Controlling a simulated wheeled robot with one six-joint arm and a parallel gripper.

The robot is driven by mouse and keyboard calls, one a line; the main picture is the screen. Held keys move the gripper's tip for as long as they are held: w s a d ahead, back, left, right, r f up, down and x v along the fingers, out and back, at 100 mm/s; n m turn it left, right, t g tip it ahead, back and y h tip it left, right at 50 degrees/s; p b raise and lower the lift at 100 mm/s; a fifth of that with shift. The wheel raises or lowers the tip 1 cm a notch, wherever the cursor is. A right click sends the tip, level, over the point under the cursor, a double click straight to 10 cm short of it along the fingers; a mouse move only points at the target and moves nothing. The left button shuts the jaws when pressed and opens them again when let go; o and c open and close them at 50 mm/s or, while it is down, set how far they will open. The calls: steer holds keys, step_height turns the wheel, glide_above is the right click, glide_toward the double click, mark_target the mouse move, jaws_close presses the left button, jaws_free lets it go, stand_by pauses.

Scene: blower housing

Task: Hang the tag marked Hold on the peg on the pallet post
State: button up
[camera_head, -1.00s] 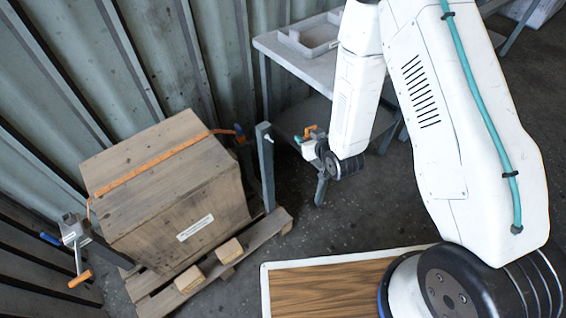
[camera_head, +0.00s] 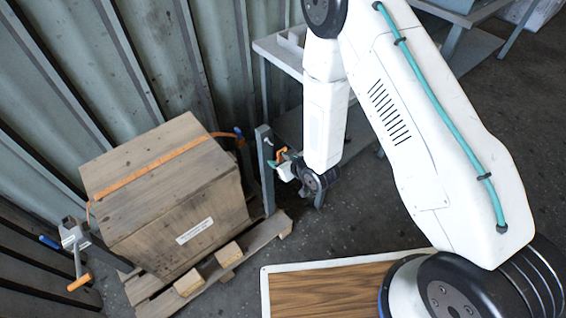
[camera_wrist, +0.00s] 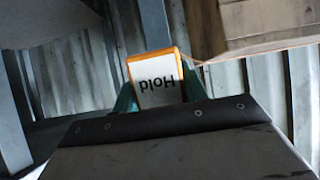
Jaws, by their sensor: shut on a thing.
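The Hold tag (camera_wrist: 157,82) is a white card with an orange edge, upside down in the wrist view, between the green fingers of my gripper (camera_wrist: 160,100). In the head view my gripper (camera_head: 281,163) is shut on the tag, whose orange part (camera_head: 281,154) shows just right of the grey pallet post (camera_head: 264,170). A small light peg (camera_head: 268,141) sticks out near the top of the post. The gripper is close to the post, slightly below the peg's height in the picture. I cannot tell whether the tag touches the post or peg.
A wooden crate (camera_head: 165,195) with an orange strap stands on the pallet (camera_head: 240,250) left of the post. A grey table (camera_head: 275,48) stands behind my arm.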

mark_target(267, 150)
steer(key=shift+w+a+f, duration=0.15)
steer(key=shift+w+a, duration=0.6)
steer(key=shift+w, duration=0.3)
steer(key=shift+w+a+f, duration=0.1)
steer(key=shift+w+a, duration=0.6)
steer(key=shift+w, duration=0.3)
steer(key=shift+w+a+f, duration=0.25)
steer(key=shift+w+f, duration=0.05)
steer(key=shift+w, duration=0.1)
steer(key=o, duration=1)
steer(key=shift+o, duration=0.2)
